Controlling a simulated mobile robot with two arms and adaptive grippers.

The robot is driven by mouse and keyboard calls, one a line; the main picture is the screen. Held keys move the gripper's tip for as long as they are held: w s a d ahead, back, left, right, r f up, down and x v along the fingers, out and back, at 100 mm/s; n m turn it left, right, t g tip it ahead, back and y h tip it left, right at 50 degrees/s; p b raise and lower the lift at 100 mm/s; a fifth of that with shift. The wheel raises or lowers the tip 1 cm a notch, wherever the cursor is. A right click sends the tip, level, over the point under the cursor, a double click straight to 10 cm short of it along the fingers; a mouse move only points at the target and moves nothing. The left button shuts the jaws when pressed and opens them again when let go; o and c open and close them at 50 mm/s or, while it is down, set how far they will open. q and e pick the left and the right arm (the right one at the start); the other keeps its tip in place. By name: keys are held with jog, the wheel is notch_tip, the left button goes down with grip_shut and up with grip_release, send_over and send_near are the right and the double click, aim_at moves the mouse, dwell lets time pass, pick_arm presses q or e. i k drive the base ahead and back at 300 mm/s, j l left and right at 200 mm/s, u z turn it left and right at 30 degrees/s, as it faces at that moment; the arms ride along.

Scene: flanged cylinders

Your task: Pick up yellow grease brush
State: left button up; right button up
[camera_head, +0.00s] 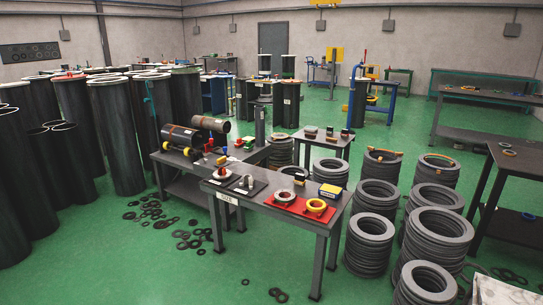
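I cannot tell for sure which item is the yellow grease brush. Several small yellow items lie on the two near workbenches. A yellow-and-blue block (330,191) lies near the right end of the front bench (268,200). A yellow ring (316,206) sits on a red mat (296,207) near that bench's front edge. A small yellow item (221,160) lies near where the two benches meet. Neither of my grippers is in view.
Tall dark cylinders (115,135) crowd the left. Stacks of dark rings (435,240) stand right of the front bench. Loose black rings (150,210) lie on the green floor. Another bench (510,165) stands at the right. The floor before the front bench is mostly clear.

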aim_at(300, 179)
jog(key=i, duration=0.75)
jog(key=i+u, duration=0.1)
jog(key=i, duration=0.65)
jog(key=i+l, duration=0.15)
jog(key=i, duration=0.65)
jog(key=j+u, duration=0.05)
